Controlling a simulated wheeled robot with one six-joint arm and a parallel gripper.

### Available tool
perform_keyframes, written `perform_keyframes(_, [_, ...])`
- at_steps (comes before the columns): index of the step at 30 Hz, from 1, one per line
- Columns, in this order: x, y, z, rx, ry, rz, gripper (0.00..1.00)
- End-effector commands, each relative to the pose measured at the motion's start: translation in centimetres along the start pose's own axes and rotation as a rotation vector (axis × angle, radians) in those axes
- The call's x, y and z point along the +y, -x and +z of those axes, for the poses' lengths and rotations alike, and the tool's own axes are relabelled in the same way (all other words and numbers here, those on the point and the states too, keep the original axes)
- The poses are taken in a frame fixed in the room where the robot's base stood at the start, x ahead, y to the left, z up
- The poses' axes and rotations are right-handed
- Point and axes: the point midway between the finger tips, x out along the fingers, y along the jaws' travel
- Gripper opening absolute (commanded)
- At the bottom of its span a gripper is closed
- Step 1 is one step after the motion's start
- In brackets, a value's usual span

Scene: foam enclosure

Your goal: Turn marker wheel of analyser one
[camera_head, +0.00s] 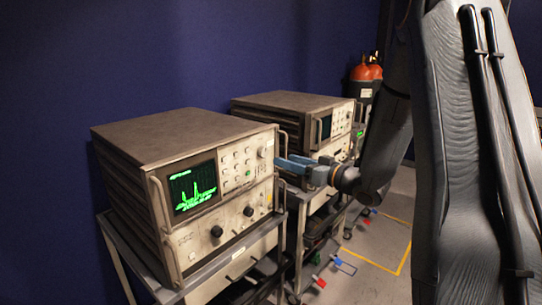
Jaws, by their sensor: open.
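The near analyser (165,138) is a beige and brown boxy instrument with a lit screen (193,187) showing a green trace. Its front panel has small buttons, a knob (262,152) at the upper right and two dark knobs (216,231) lower down. I see no readable label saying which analyser is one or which knob is the marker wheel. My gripper (284,163) has blue fingers and is open. It points left toward the upper right of the near panel, close to the upper knob and the right handle. Whether it touches the panel cannot be told.
A second similar analyser (288,103) stands behind on its own cart, partly hidden by my arm. The near analyser rests on a grey cart (235,267). A dark bin with orange-red items (366,71) stands at the back. Yellow tape (403,262) marks the floor.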

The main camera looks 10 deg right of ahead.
Motion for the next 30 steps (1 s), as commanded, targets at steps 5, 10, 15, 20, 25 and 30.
perform_keyframes(5, [-0.4, -0.6, -0.4, 0.024, -0.010, -0.037, 0.49])
perform_keyframes(10, [-0.6, -3.1, -0.5, 0.023, -0.009, -0.038, 0.49])
perform_keyframes(15, [-0.7, -5.6, -0.5, 0.023, -0.009, -0.037, 0.49])
perform_keyframes(20, [-0.7, -7.1, -0.5, 0.023, -0.009, -0.035, 0.49])
perform_keyframes(25, [-0.6, -7.6, -0.5, 0.023, -0.009, -0.033, 0.49])
perform_keyframes(30, [-0.6, -7.6, -0.5, 0.023, -0.009, -0.033, 0.49])
